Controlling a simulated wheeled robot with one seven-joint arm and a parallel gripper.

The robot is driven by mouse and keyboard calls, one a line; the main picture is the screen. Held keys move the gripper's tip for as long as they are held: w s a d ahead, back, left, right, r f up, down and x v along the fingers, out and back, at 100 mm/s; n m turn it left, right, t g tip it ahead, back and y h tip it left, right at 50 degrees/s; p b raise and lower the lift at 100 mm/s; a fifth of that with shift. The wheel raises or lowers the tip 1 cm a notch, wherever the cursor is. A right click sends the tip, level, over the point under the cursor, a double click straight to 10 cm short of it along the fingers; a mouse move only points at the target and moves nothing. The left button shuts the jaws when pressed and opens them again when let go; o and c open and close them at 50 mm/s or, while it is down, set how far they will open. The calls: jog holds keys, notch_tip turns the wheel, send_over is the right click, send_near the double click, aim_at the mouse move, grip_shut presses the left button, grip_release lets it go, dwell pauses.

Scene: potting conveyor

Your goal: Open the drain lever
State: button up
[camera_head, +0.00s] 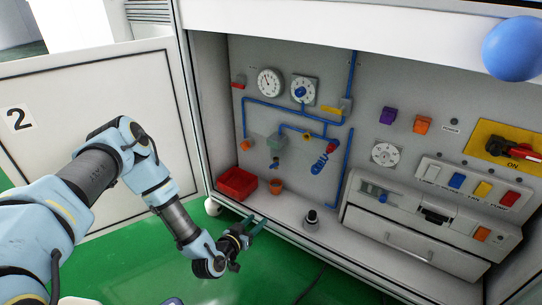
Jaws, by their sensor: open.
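Blue pipes (290,108) run over the grey back panel inside the open cabinet. No label shows which is the drain lever, so I cannot tell. My gripper (253,227) is open and empty, low in front of the cabinet's bottom edge, apart from all the handles.
A red bin (236,183) and a small orange-brown pot (276,186) stand on the cabinet floor, with a dark knob (312,217) to the right. A drawer unit (405,240) fills the lower right. The open door (60,105), marked 2, is at left. Green floor lies in front.

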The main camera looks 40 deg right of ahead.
notch_tip(320, 180, up, 6)
jog(key=w+m+h+p, duration=0.1)
jog(key=w+m+p, duration=0.2)
jog(key=m+p, duration=0.3)
jog(key=m+h+p, duration=0.2)
jog(key=m, duration=0.4)
send_near(275, 165)
jog(key=b+x, duration=0.3)
jog(key=x, duration=0.5)
jog(key=shift+r, duration=0.1)
grip_shut()
